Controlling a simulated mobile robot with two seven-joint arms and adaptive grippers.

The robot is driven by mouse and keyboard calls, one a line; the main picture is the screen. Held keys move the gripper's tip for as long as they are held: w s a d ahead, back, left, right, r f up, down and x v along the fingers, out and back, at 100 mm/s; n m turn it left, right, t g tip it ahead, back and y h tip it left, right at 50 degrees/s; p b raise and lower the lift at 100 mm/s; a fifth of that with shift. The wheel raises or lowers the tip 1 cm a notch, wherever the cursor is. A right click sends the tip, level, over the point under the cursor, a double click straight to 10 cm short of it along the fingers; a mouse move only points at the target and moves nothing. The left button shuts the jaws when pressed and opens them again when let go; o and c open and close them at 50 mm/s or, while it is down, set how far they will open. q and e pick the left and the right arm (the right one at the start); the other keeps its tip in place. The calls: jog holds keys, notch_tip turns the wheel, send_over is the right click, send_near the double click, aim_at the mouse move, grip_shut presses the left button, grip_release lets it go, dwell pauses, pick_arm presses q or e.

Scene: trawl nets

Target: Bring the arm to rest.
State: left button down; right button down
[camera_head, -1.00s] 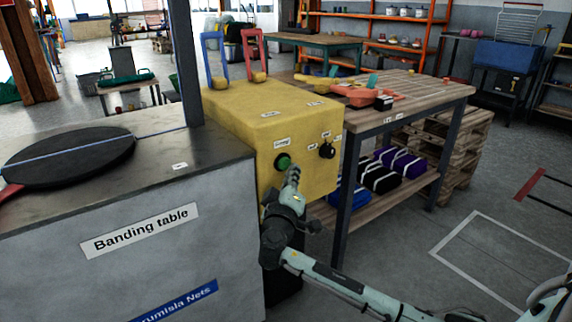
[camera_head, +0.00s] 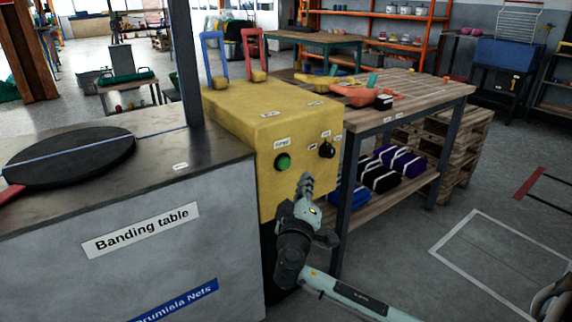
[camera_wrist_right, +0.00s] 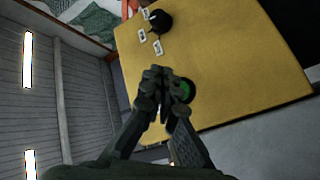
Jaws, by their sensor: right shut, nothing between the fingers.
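My right gripper (camera_head: 305,187) is shut and empty. In the head view it stands in front of the lower right part of the yellow control box (camera_head: 235,130), below and to the right of the green button (camera_head: 283,161). In the right wrist view my shut fingers (camera_wrist_right: 163,82) point toward the yellow box face (camera_wrist_right: 225,60), and they partly cover the green button (camera_wrist_right: 186,91). The black knob (camera_wrist_right: 160,20) shows beyond them. My right arm comes in from the lower right. My left gripper is not in view.
The grey banding table (camera_head: 100,205) with a black round plate (camera_head: 70,156) stands at the left. A wooden workbench (camera_head: 440,92) with purple and blue bundles (camera_head: 400,161) on its lower shelf stands right of the box. The floor at the right (camera_head: 400,255) is mostly clear.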

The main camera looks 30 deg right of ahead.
dwell(0.7)
jog(key=s+a+f+g+y+p, duration=0.1)
jog(key=s+f+g+y, duration=0.1)
jog(key=s+f, duration=0.35)
jog(key=s+a+f+g+y, duration=0.1)
jog(key=s+f+g+y, duration=0.15)
jog(key=f, duration=0.65)
jog(key=s+a+f+g+y+p, duration=0.1)
jog(key=s+f+g, duration=0.25)
jog(key=f, duration=0.35)
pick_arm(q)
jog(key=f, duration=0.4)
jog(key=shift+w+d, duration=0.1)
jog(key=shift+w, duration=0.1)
pick_arm(e)
jog(key=s+a+f+g+y, duration=0.1)
jog(key=s+a+f+y, duration=0.1)
jog(key=s, duration=0.5)
jog(key=s+a+f+g+y, duration=0.2)
jog(key=s+a+f+y, duration=0.1)
jog(key=s+f, duration=0.4)
jog(key=shift+s+a+f, duration=0.15)
jog(key=shift+s+a, duration=0.1)
jog(key=shift+a, duration=0.65)
jog(key=shift+y, duration=0.25)
